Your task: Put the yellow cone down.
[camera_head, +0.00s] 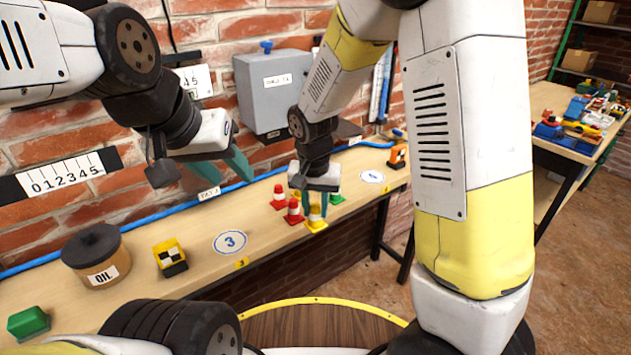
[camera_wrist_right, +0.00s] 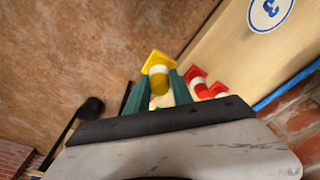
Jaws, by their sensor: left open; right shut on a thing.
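The yellow cone (camera_head: 316,219) has a white band and a square base. It is at the front edge of the wooden bench in the head view, base down. My right gripper (camera_head: 315,203) is shut on its upper part from above. In the right wrist view the yellow cone (camera_wrist_right: 158,78) sits between the teal fingers (camera_wrist_right: 159,92), with floor and the bench edge behind it. I cannot tell whether its base touches the bench. My left gripper (camera_head: 221,171) is open and empty above the back of the bench.
Two red cones (camera_head: 293,211) (camera_head: 278,198) stand just left of the yellow cone, and a green one (camera_head: 337,196) is behind it. A round marker "3" (camera_head: 230,242) lies on clear bench to the left. An oil pot (camera_head: 97,258) and a yellow-black block (camera_head: 170,257) are farther left.

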